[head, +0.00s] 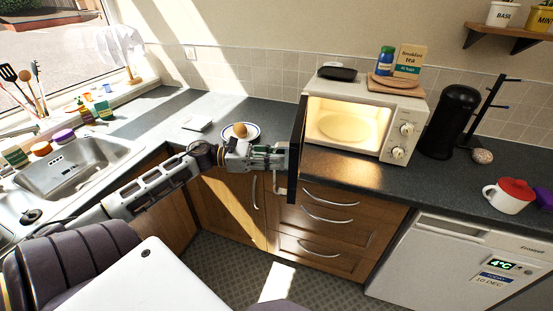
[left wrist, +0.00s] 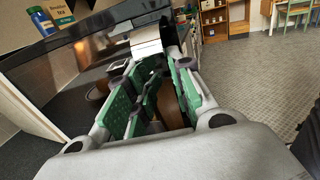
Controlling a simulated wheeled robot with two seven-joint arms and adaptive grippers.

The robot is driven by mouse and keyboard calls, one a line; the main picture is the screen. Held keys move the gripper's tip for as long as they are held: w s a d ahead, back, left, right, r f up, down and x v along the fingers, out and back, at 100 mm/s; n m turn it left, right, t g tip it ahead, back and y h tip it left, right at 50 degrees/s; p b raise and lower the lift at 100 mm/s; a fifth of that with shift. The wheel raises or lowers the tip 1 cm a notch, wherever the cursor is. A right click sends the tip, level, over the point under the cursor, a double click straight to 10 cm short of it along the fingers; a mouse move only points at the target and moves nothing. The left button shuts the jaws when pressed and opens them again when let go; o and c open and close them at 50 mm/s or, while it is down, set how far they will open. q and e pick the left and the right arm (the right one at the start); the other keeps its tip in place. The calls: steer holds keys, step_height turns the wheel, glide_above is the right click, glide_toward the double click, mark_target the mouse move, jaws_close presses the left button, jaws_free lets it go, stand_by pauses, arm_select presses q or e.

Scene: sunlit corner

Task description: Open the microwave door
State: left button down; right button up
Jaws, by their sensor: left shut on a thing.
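The white microwave (head: 345,124) stands on the dark counter with its lit inside and glass turntable plate showing. Its dark door (head: 298,125) is swung wide open, standing out toward me at the left side of the opening. My left gripper (head: 284,158) is at the outer face of the door, shut on the door handle. In the left wrist view the silver handle (left wrist: 147,42) shows at the tips of the green-padded fingers (left wrist: 158,68). The fingers partly hide it. My right gripper is not in view.
A plate (head: 254,134) with a round brown item lies on the counter behind my left gripper. A board (head: 397,87) with a tea box and a jar sits on the microwave. A black canister (head: 450,122) stands to its right. Drawers (head: 330,215) are below.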

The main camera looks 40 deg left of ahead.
arm_select(q)
steer(key=c, duration=1.2)
jaws_free()
steer(key=shift+c, duration=0.2)
steer(key=v, duration=1.2)
steer(key=shift+n, duration=0.3)
